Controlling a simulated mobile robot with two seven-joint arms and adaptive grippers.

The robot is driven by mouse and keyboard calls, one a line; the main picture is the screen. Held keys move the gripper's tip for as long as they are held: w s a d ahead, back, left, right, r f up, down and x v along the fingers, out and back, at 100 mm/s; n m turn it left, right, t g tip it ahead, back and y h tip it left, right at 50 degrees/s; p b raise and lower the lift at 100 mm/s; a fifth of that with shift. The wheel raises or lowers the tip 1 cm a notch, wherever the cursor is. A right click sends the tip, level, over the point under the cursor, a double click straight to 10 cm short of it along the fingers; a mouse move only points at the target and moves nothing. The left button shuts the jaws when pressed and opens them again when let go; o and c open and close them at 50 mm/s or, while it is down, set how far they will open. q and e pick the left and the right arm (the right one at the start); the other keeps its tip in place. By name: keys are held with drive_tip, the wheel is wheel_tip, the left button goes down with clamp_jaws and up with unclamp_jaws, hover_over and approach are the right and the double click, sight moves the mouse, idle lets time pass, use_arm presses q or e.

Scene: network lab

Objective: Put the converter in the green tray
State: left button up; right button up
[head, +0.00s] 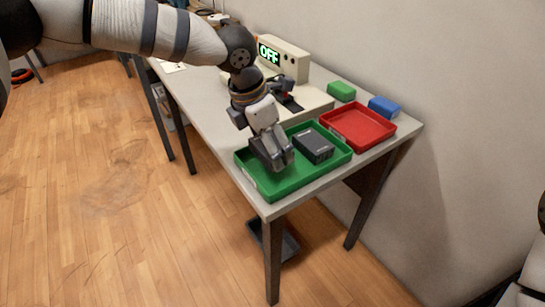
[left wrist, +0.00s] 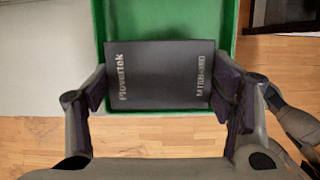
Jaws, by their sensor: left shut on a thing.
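The converter is a dark grey box (head: 314,147) with white lettering on top; it also shows between the fingers in the left wrist view (left wrist: 160,75). My left gripper (head: 275,158) points down at the left end of the converter and is shut on it, with one finger against each side. The green tray (head: 282,190) lies at the near end of the table, below the converter and gripper. Its green floor and rim show behind the converter in the left wrist view (left wrist: 243,45). I cannot tell whether the converter touches the tray floor.
A red tray (head: 362,129) lies just beyond the green one. A green block (head: 341,91) and a blue block (head: 384,107) stand near the wall. A pale device with an "OFF" display (head: 270,54) stands behind. A dark bin (head: 283,243) is under the table.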

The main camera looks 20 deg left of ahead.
sight(260, 151)
use_arm(q)
drive_tip(key=x, duration=0.3)
drive_tip(key=shift+s+d+f, duration=0.1)
drive_tip(key=shift+s+f, duration=0.2)
drive_tip(key=shift+f, duration=0.15)
drive_tip(key=shift+r, duration=0.1)
use_arm(e)
drive_tip(key=shift+s, duration=0.1)
drive_tip(key=shift+f, duration=0.1)
use_arm(q)
drive_tip(key=o, duration=1.5)
drive_tip(key=shift+f, duration=0.2)
drive_tip(key=p+v, duration=0.1)
drive_tip(key=v, duration=1)
drive_tip(key=shift+r, duration=0.2)
drive_tip(key=shift+s+r, duration=0.15)
drive_tip(key=shift+r, duration=0.35)
use_arm(e)
drive_tip(key=shift+w+r+t, duration=0.3)
drive_tip(key=shift+w+r, duration=0.5)
